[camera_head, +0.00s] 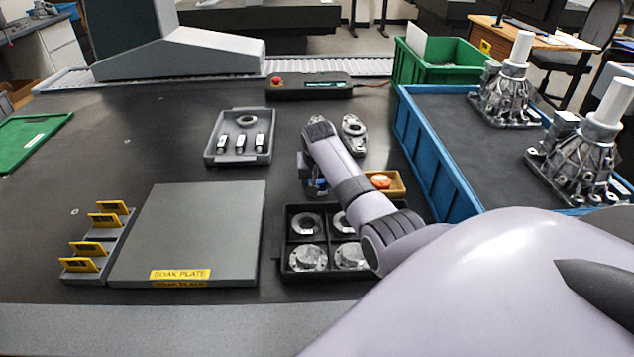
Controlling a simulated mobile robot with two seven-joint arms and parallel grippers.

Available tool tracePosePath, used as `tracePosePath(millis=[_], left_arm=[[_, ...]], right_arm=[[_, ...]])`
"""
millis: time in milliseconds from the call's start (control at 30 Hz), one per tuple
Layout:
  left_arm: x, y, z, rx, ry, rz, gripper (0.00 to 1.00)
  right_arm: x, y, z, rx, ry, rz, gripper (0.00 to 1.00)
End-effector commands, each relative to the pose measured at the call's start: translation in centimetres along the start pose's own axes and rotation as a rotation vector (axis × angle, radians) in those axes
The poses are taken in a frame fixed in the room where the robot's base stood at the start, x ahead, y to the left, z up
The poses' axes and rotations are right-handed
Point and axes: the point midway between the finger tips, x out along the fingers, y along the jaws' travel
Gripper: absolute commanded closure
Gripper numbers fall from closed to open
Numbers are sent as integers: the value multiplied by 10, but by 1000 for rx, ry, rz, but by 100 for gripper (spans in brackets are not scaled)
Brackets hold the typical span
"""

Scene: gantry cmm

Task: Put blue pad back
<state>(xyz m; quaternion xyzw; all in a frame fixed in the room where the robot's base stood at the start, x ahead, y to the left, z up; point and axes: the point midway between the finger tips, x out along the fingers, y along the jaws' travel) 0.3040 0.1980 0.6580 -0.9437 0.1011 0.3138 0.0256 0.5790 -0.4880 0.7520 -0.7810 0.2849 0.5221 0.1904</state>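My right arm reaches in from the lower right across the dark table, and its wrist bends down near the middle. My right gripper (312,182) is mostly hidden behind the forearm, so its fingers cannot be made out. A small blue patch (321,184) shows low beside it, at the forearm's left edge. It may be the blue pad; I cannot tell whether it is held or resting on something. My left gripper is out of view.
A black divided tray (283,265) with metal parts stands in front, partly behind my arm. A grey soak plate (190,230) lies left of it. A grey tray (212,155), an orange tray (398,187) and a blue crate (440,170) are nearby. The table's left-middle is clear.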

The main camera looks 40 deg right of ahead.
Motion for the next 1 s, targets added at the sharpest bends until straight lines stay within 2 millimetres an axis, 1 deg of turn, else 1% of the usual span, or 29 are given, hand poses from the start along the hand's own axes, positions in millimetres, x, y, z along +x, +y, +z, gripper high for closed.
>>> tracePosePath(millis=[300,333,367,400,667,767,867,1000], left_arm=[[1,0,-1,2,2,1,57],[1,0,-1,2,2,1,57],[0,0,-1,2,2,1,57],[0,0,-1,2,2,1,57],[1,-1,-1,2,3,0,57],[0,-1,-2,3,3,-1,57],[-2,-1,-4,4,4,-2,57],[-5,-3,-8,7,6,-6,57]], right_arm=[[2,0,1,0,0,0,69],[2,0,1,0,0,0,42],[2,0,1,0,1,0,32],[2,0,1,0,1,0,20],[2,0,1,-1,0,0,20],[-2,0,0,-1,1,0,20],[-8,0,-1,-1,2,-1,20],[-25,-1,-1,-1,2,-1,20]])
